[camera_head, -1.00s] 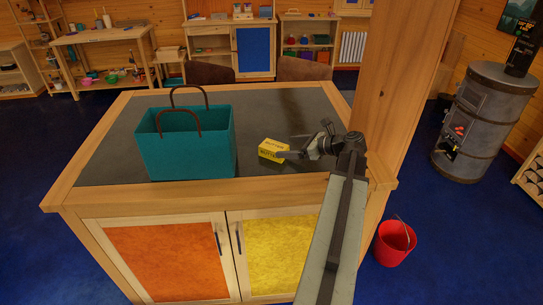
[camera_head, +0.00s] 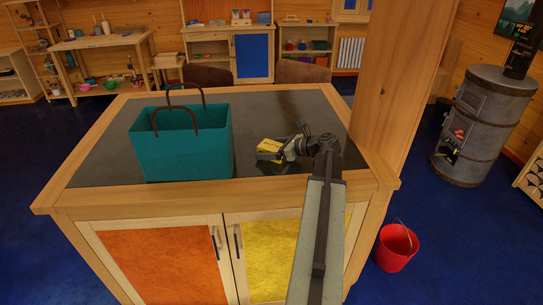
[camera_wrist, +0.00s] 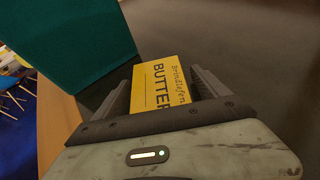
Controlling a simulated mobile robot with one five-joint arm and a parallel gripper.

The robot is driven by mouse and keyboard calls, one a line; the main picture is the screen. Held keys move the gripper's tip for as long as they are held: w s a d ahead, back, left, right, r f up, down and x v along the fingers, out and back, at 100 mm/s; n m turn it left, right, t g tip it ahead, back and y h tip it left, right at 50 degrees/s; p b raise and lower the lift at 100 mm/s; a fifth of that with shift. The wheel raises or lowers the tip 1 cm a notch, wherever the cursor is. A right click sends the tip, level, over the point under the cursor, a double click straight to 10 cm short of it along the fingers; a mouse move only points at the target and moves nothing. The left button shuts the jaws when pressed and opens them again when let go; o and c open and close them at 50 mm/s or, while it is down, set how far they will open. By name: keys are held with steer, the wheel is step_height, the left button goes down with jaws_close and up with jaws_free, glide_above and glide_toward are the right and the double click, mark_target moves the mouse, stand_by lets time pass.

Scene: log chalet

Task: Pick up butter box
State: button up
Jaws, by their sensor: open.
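The yellow butter box (camera_head: 270,145) lies on the dark top of the wooden counter, right of the teal bag. In the wrist view the butter box (camera_wrist: 161,84) shows its printed top between my two fingers. My gripper (camera_head: 266,156) is open and low at the counter top, with its fingers on either side of the box. In the wrist view my gripper (camera_wrist: 160,90) has its right finger close along the box and a wider gap at the left finger. The near end of the box is hidden behind the gripper body.
The teal bag (camera_head: 182,150) with brown handles stands on the counter (camera_head: 120,125) just left of the box. A wooden post (camera_head: 392,90) rises at the counter's right side. A red bucket (camera_head: 397,248) stands on the floor. The counter top behind the box is clear.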

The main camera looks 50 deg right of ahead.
mark_target(270, 145)
steer(key=c, duration=1.7)
steer(key=shift+r+p, duration=0.55)
steer(key=shift+c, duration=0.2)
step_height(270, 145, up, 3)
steer(key=p, duration=0.3)
steer(key=shift+r, duration=0.1)
steer(key=s+d, duration=0.1)
steer(key=s, duration=0.9)
steer(key=s+d+p, duration=0.1)
steer(key=s, duration=0.5)
steer(key=shift+d+r, duration=0.3)
steer(key=shift+r, duration=0.1)
